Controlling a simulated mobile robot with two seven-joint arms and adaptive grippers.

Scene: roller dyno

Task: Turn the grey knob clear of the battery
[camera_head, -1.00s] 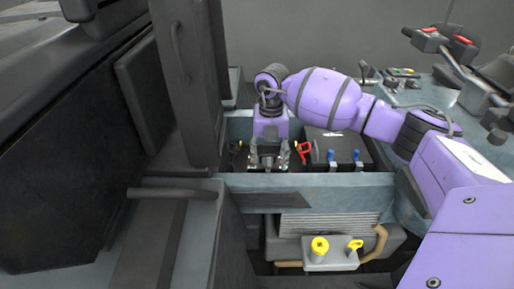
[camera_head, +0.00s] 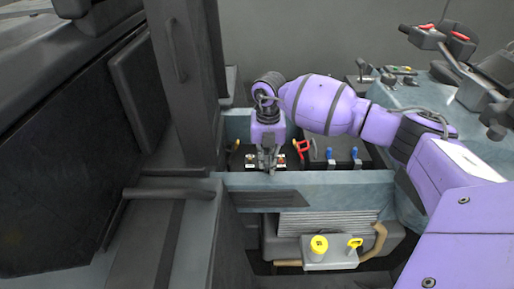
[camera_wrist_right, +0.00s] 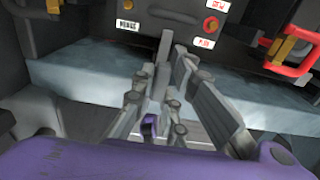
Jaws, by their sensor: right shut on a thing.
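My right gripper (camera_head: 268,165) reaches down in front of a dark panel in the recess. In the right wrist view its fingers (camera_wrist_right: 165,75) are closed in on a narrow grey upright piece (camera_wrist_right: 164,46), which looks like the grey knob. The fingers hide its lower part. In the head view the gripper covers the knob. A black box (camera_head: 340,172) with two blue fittings stands to the right in the recess. I cannot tell for sure that it is the battery. My left gripper is not in view.
A blue-grey beam (camera_head: 330,184) runs across the front. Below it are yellow knobs (camera_head: 319,243). A tall dark post (camera_head: 190,85) stands left.

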